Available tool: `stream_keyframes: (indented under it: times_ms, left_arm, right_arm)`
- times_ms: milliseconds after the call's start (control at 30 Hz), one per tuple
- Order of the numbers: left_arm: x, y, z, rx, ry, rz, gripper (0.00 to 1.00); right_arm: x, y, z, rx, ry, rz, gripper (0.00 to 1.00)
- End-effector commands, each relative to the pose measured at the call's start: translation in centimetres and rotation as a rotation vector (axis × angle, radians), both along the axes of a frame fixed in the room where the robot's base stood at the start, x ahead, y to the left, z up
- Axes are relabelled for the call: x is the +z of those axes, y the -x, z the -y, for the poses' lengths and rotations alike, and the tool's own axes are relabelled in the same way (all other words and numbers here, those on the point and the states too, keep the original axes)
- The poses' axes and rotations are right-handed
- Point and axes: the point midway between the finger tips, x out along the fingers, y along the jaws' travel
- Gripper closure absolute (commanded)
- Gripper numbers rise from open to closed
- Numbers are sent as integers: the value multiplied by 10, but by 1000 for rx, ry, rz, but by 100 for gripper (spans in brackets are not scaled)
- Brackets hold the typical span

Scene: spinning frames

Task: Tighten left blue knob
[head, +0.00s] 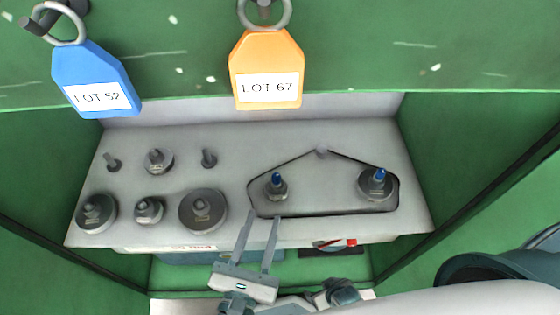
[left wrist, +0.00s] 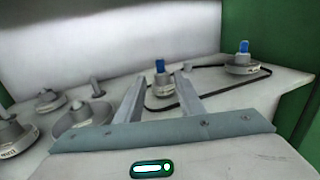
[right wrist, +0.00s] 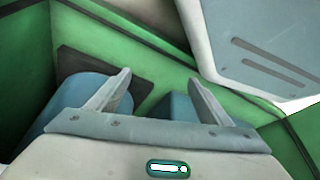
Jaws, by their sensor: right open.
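The left blue knob (head: 276,178) stands upright on a small grey spool on the pale shelf, inside a dark belt loop. It also shows in the left wrist view (left wrist: 160,66). My left gripper (head: 263,217) is open, its fingertips just in front of that spool. In the left wrist view the knob appears between the two fingers (left wrist: 160,78), with no visible contact. The right blue knob (head: 380,174) stands on a wider spool at the belt's right end. My right gripper (right wrist: 160,82) is open and empty, low down near blue bins.
Several grey spools and pegs, including a large spool (head: 203,212), stand on the shelf's left half. Blue (head: 95,80) and orange (head: 266,70) tags hang at the front above. Green walls (head: 470,150) close in both sides. A blue bin (right wrist: 85,95) lies below.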

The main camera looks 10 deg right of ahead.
Motion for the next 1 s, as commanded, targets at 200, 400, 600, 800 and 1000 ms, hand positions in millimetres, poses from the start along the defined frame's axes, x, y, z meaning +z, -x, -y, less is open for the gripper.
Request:
stream_keyframes:
  times_ms: [200, 400, 600, 800, 1000]
  left_arm:
    - [4, -22, 12, 0, 1, 3, 65]
    - [4, -52, 28, 0, 0, 4, 65]
    - [3, -84, 46, 0, 0, 4, 65]
    - [3, -115, 62, 0, 1, 3, 65]
    - [2, -137, 74, 0, 1, 2, 65]
  right_arm:
    - [6, -10, -1, 12, -5, 60, 27]
    - [13, -17, -12, 19, -26, 123, 27]
    - [19, -23, -20, 26, -42, 173, 27]
    - [24, -26, -26, 30, -54, 210, 27]
    - [26, -28, -29, 32, -60, 229, 27]
